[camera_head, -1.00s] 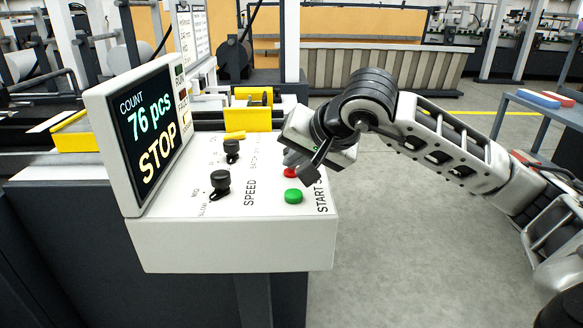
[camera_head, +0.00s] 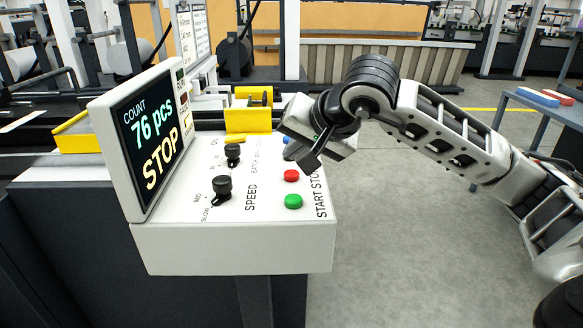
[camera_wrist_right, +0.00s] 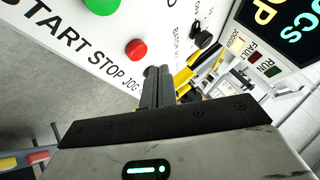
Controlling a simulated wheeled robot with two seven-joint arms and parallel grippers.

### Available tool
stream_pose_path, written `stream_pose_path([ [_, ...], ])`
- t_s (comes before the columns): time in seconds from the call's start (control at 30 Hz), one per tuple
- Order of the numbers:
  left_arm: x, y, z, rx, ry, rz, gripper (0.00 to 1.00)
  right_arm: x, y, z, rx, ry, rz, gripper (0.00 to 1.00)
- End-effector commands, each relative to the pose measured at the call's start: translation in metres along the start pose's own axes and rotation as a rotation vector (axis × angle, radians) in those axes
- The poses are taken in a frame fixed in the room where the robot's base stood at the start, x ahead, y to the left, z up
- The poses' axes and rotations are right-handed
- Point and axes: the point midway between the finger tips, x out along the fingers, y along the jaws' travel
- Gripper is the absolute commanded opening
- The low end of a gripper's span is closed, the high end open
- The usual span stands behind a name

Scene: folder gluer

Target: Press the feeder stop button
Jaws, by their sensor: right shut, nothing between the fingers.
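The red stop button (camera_head: 291,175) sits on the white sloped control panel (camera_head: 250,235), behind the green start button (camera_head: 293,201). My right gripper (camera_head: 308,164) is shut and empty, just above and behind the red button, with a visible gap to it. In the right wrist view the shut fingers (camera_wrist_right: 157,76) point at the panel beside the red button (camera_wrist_right: 136,49), near the JOG label; the green button (camera_wrist_right: 100,5) is at the top edge. A blue button (camera_head: 287,141) is partly hidden by the gripper. My left gripper is not in view.
The display (camera_head: 150,135) reads COUNT 76 pcs and STOP. Two black knobs, the speed knob (camera_head: 222,188) and the batch knob (camera_head: 232,154), stand left of the buttons. A yellow part (camera_head: 248,115) is behind the panel.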

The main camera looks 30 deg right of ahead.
Motion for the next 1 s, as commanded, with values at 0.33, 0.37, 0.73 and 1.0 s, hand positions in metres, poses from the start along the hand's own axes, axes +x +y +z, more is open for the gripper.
stream_pose_path([
  [0.33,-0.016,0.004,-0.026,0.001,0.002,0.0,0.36,-0.026,-0.019,-0.019,0.0,0.0,0.001,0.0],
  [0.37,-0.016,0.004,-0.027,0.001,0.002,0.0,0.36,-0.027,-0.02,-0.02,0.0,-0.001,0.001,0.0],
  [0.73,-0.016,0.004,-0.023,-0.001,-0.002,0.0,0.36,-0.026,-0.019,-0.019,0.0,-0.001,0.0,0.0],
  [1.0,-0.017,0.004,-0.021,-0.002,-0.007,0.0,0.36,-0.026,-0.019,-0.019,0.0,0.0,0.0,0.0],
])
